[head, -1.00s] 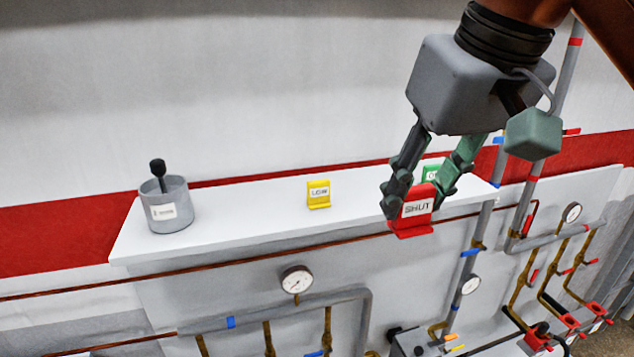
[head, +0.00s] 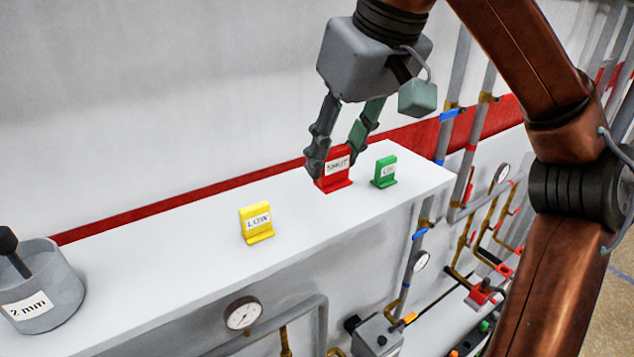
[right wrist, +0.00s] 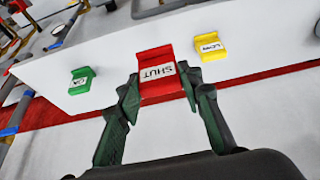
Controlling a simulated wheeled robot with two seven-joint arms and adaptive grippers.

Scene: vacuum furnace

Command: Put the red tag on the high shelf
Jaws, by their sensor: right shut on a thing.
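The red tag (head: 335,172), labelled SHUT, is upright over the white high shelf (head: 190,265), between a yellow tag and a green tag. My right gripper (head: 335,165) is shut on it from above, one finger on each side. In the right wrist view the red tag (right wrist: 157,75) sits between the two fingertips. Its base is at or very near the shelf top; I cannot tell whether it touches. My left gripper is not in view.
The yellow LOW tag (head: 257,223) stands left of the red tag, and the green tag (head: 384,171) stands close on its right. A grey pot (head: 45,290) marked 2 mm is at the shelf's left. Pipes and gauges (head: 243,314) lie below the shelf edge.

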